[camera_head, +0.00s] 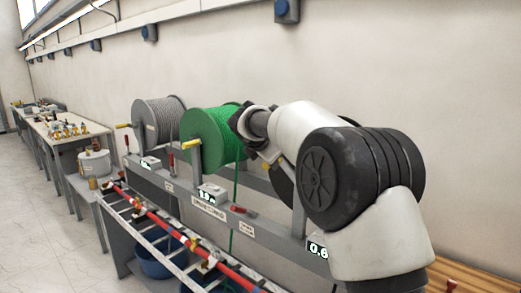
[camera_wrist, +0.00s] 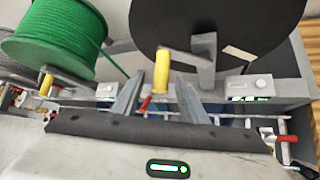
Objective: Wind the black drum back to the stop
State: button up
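The black drum (camera_wrist: 270,25) fills the upper right of the wrist view. Its grey crank arm (camera_wrist: 205,62) carries a yellow handle (camera_wrist: 161,70). My gripper (camera_wrist: 156,80) is open, its two grey fingers apart on either side of the handle in the picture. I see no clear contact, and cannot tell how deep the handle sits between them. In the head view my arm hides most of the black drum, and its crank and the fingertips cannot be made out.
The green rope drum (camera_head: 205,135) with its own yellow handle (camera_head: 192,144) stands left of the black drum, and a grey drum (camera_head: 157,117) beyond it. Small displays (camera_head: 318,250) and red levers sit along the rack rail (camera_head: 240,217). A ladder-like frame (camera_head: 165,240) and blue tubs lie below.

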jog(key=b+v, duration=0.1)
jog(key=v, duration=1.1)
jog(key=shift+s+r, duration=0.15)
jog(key=shift+s, duration=0.1)
jog(key=shift+a, duration=0.1)
